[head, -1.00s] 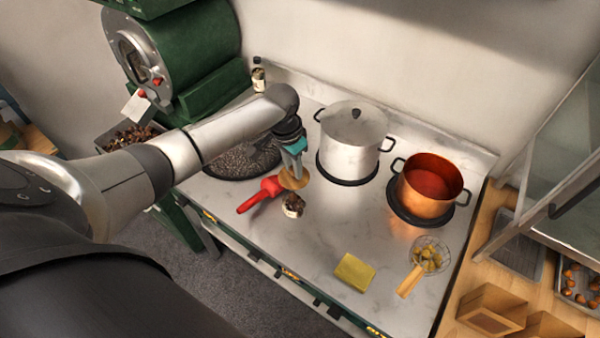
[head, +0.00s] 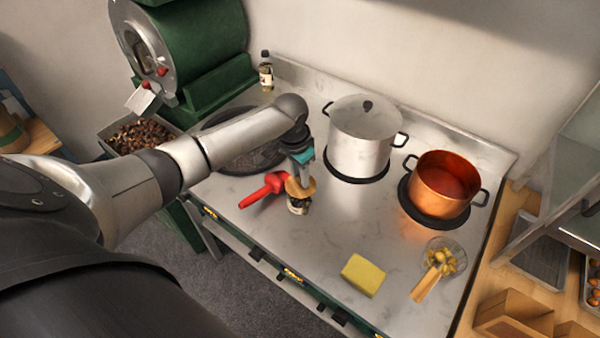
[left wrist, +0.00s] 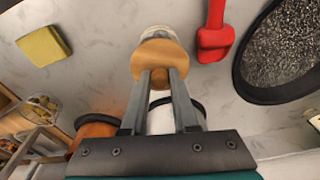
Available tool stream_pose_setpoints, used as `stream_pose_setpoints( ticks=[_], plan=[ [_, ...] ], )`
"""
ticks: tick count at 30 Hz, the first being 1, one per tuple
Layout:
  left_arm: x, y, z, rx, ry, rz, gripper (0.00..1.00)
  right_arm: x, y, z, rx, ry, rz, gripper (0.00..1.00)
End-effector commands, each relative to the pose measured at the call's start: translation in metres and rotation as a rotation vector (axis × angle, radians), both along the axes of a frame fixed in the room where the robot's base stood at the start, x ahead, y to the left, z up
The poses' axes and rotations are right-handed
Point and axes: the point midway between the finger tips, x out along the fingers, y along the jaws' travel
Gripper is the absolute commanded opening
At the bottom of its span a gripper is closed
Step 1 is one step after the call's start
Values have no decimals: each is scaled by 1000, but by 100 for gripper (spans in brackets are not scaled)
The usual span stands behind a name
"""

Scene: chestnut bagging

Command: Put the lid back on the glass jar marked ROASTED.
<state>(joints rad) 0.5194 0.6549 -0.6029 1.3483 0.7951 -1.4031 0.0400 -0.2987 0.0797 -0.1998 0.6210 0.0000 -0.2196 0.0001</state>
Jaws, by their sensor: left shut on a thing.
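The wooden lid (head: 300,189) is a round tan disc with a knob. My left gripper (head: 303,172) is shut on the knob; the lid also shows between the fingertips in the left wrist view (left wrist: 160,57). The small glass jar (head: 298,207), with dark contents and a pale label, stands on the steel counter right below the lid. In the left wrist view the jar (left wrist: 156,32) shows partly behind the lid. The lid hides the jar's mouth, and I cannot tell whether they touch. The label's wording is too small to read. My right gripper is out of view.
A lidded steel pot (head: 360,140) and a copper pot (head: 443,183) stand to the right. A yellow sponge (head: 363,275) and a strainer (head: 443,262) lie nearer the front. Clear counter lies between jar and sponge.

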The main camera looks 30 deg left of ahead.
Motion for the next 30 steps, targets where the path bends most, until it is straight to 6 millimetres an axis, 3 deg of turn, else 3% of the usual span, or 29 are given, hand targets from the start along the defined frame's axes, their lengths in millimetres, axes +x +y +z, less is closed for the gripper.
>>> stream_pose_setpoints(
  ticks=[30],
  plan=[
    [0,0,1,0,1,0,0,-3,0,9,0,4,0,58]
  ],
)
